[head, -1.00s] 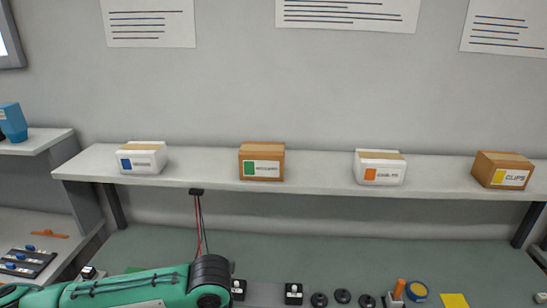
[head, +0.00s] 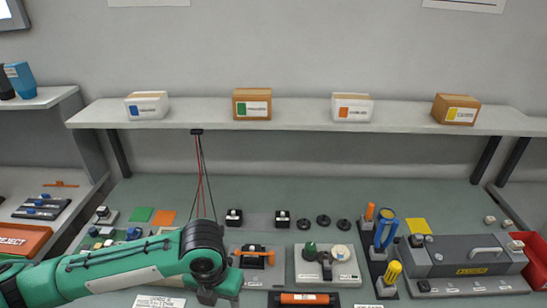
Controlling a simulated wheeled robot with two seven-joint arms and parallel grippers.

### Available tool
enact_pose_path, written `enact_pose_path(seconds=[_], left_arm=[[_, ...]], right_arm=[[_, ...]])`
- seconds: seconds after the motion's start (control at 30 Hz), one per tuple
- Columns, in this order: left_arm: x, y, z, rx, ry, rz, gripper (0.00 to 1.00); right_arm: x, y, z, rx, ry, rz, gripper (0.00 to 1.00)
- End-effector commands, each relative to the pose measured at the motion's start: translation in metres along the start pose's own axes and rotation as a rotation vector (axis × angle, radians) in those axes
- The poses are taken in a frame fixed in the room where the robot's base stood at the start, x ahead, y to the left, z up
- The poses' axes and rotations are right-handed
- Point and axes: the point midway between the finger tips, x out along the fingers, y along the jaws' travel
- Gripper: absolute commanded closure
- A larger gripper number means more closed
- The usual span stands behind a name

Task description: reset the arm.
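My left arm, green with a black joint, comes in from the left across the front of the workbench and bends downward near the bottom middle of the head view. Its fingers do not show. My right arm and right gripper are out of view. A black and orange cartridge (head: 305,298) lies at the bottom edge, just right of my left arm's bend. My arm hides part of the bench's front left.
A grey machine with a handle (head: 465,255) stands on the right, beside a red bin (head: 533,258). Yellow, blue and orange upright items (head: 385,230) stand left of it. A shelf (head: 300,124) with boxes runs behind. A reject tray (head: 22,240) is at left.

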Motion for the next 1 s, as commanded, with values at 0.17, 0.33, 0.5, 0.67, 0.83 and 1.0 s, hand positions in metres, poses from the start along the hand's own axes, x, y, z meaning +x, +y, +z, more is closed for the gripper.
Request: enact_pose_path(seconds=[0.17,0.33,0.5,0.67,0.83,1.0], left_arm=[[0.005,-0.015,-0.004,-0.082,-0.018,-0.045,0.50],[0.009,-0.031,-0.008,-0.197,-0.039,-0.100,0.50],[0.014,-0.051,-0.013,-0.374,-0.057,-0.185,0.50],[0.018,-0.070,-0.019,-0.653,-0.063,-0.302,0.50],[0.021,-0.078,-0.025,-1.000,-0.045,-0.417,0.50],[0.028,-0.072,-0.032,-1.376,-0.012,-0.509,0.50]], right_arm=[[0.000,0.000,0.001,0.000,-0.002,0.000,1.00],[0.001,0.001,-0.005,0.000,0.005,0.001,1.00],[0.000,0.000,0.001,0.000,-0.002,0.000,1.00],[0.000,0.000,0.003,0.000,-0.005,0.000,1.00],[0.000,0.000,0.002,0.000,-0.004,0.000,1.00],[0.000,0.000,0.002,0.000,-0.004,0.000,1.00]])
